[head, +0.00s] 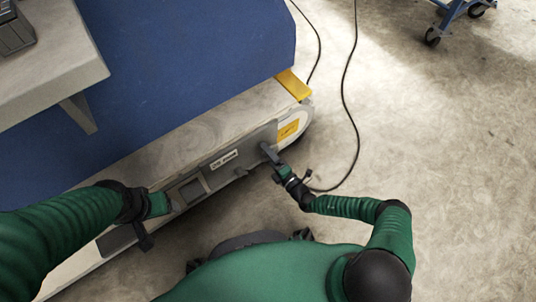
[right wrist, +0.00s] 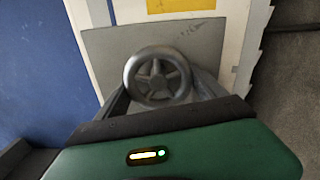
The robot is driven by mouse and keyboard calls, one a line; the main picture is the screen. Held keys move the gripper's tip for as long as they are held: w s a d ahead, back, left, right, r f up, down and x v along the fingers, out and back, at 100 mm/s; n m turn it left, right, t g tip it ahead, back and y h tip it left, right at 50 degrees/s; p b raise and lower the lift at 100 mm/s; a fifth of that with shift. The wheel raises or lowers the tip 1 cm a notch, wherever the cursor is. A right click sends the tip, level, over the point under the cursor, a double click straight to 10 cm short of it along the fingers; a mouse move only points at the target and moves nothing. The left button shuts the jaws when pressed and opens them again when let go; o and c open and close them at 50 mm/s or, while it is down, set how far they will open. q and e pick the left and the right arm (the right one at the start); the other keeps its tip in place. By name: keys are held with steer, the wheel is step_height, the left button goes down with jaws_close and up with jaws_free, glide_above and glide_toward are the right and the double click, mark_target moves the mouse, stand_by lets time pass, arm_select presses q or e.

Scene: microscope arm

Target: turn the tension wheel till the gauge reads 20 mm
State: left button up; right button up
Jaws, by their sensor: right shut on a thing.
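The tension wheel (right wrist: 158,76) is a grey metal handwheel with spokes, standing out from a grey plate in the right wrist view. The fingers of my right gripper (head: 268,153) are shut on it, one on each side. In the head view the gripper hides most of the wheel. My left gripper (head: 170,204) is low at the front face of the machine, beside a square framed recess (head: 189,191); its fingers are too dark to read. A small white label (head: 223,158) sits on the grey plate, its lettering too small to read. I cannot make out a gauge reading.
The long pale machine bed (head: 180,145) runs diagonally, with a blue panel (head: 190,65) behind it. A yellow block (head: 293,84) sits at its end. A black cable (head: 345,100) lies on the concrete floor. A blue wheeled frame (head: 452,14) stands far right.

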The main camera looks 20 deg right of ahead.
steer(key=m, duration=0.2)
steer(key=m+b, duration=0.1)
steer(key=m, duration=0.3)
steer(key=shift+d+m, duration=0.35)
steer(key=shift+m, duration=0.05)
stand_by(0.3)
steer(key=o, duration=1.3)
steer(key=shift+o, duration=0.2)
steer(key=shift+s+a+r, duration=0.1)
steer(key=shift+r, duration=0.05)
steer(key=p+v, duration=0.6)
steer(key=v, duration=1)
steer(key=shift+s, duration=0.3)
